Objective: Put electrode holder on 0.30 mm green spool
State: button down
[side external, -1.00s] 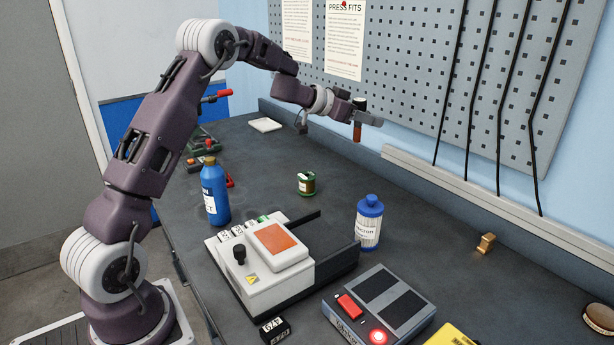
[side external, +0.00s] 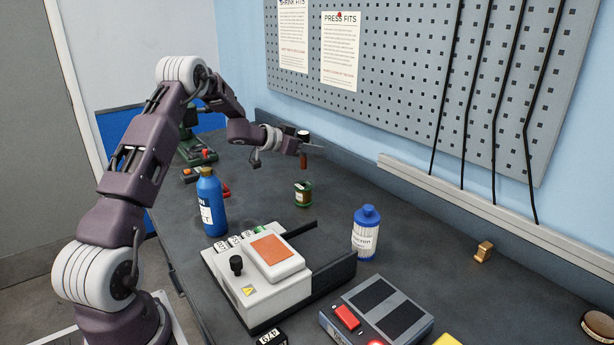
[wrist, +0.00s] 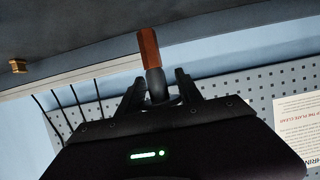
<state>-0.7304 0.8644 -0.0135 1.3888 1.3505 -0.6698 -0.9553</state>
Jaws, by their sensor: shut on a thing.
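My gripper (side external: 303,148) is shut on the electrode holder (side external: 304,162), a small piece with a dark top and a reddish-brown lower part. It hangs upright in the side view, above the green spool (side external: 303,194) with clear air between them. The spool stands on the bench and shows a pale label. In the wrist view the holder's brown end (wrist: 149,48) sticks out between the two dark fingers of my gripper. The spool does not show in the wrist view.
A blue bottle (side external: 211,205) stands left of the spool. A white device with an orange pad (side external: 270,248) lies in front, and a white bottle with a blue cap (side external: 365,232) is to the right. A brass piece (side external: 484,251) sits near the back wall.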

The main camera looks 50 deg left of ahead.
notch_tip(320, 180, down, 6)
jog(key=shift+r, duration=0.1)
jog(key=shift+f, duration=0.2)
jog(key=c, duration=0.8)
grip_release()
